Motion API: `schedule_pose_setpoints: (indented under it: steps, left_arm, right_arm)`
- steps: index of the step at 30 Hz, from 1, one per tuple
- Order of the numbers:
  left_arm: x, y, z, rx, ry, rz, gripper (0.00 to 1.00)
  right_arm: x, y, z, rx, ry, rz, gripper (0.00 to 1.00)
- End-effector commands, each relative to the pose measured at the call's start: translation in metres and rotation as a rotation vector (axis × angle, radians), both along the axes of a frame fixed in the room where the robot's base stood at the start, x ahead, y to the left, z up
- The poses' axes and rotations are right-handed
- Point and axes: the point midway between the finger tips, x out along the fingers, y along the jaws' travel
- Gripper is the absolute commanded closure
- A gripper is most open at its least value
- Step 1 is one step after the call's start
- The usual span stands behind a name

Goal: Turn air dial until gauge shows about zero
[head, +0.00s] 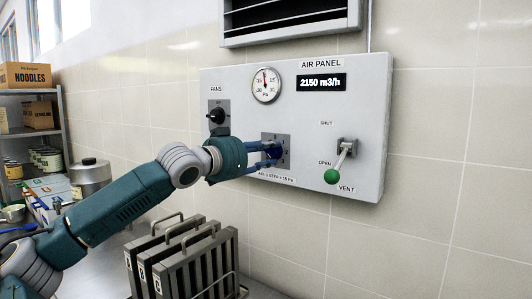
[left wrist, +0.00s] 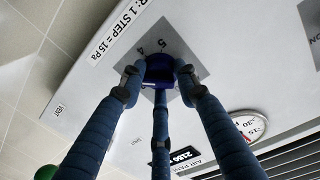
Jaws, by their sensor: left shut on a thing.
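The white air panel (head: 350,95) is on the tiled wall. Its round gauge (head: 266,85) has a needle pointing roughly straight up; the exact reading is too small to tell. The gauge also shows partly in the left wrist view (left wrist: 249,127). The blue air dial (head: 274,151) sits on a grey plate low on the panel. My left gripper (head: 268,153) is shut on the dial, its three fingers around it in the left wrist view (left wrist: 160,78). The dial's pointer is hidden; numbers 4 and 5 show on the plate.
A black fans switch (head: 216,116) is above my left wrist. A green-knobbed vent lever (head: 332,176) is at the right, down by OPEN. The display (head: 321,83) reads 2150 m3/h. Metal filter frames (head: 190,262) stand below my arm, and a steel pot (head: 90,175) is at the left.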

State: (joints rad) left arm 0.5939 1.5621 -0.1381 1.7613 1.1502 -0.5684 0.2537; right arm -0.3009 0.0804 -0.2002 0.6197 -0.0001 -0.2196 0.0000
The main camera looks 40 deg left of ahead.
Motion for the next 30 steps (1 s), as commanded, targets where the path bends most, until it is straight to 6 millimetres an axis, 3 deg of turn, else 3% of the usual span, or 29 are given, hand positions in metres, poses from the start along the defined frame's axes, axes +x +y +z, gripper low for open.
schedule_pose_setpoints:
  steps: [2, 3, 6, 19, 30]
  left_arm:
    - [0.001, 0.000, -0.004, -0.002, 0.007, 0.001, 0.95]
    - [0.001, 0.000, -0.004, -0.002, 0.007, 0.001, 0.67]
    - [0.001, 0.000, -0.004, -0.002, 0.007, 0.001, 0.50]
    - [-0.003, 0.001, 0.001, 0.005, -0.001, 0.006, 0.50]
    - [-0.024, 0.000, 0.003, 0.013, -0.001, 0.008, 0.50]
  right_arm:
    - [0.001, 0.000, 0.000, 0.000, -0.001, 0.000, 0.60]
    - [0.001, 0.000, 0.000, 0.000, -0.001, 0.000, 0.60]
    - [0.001, 0.000, 0.000, 0.000, -0.001, 0.000, 0.60]
    - [0.002, -0.002, 0.000, -0.002, -0.002, 0.001, 0.60]
    - [0.001, 0.000, 0.000, 0.000, -0.001, 0.000, 0.60]
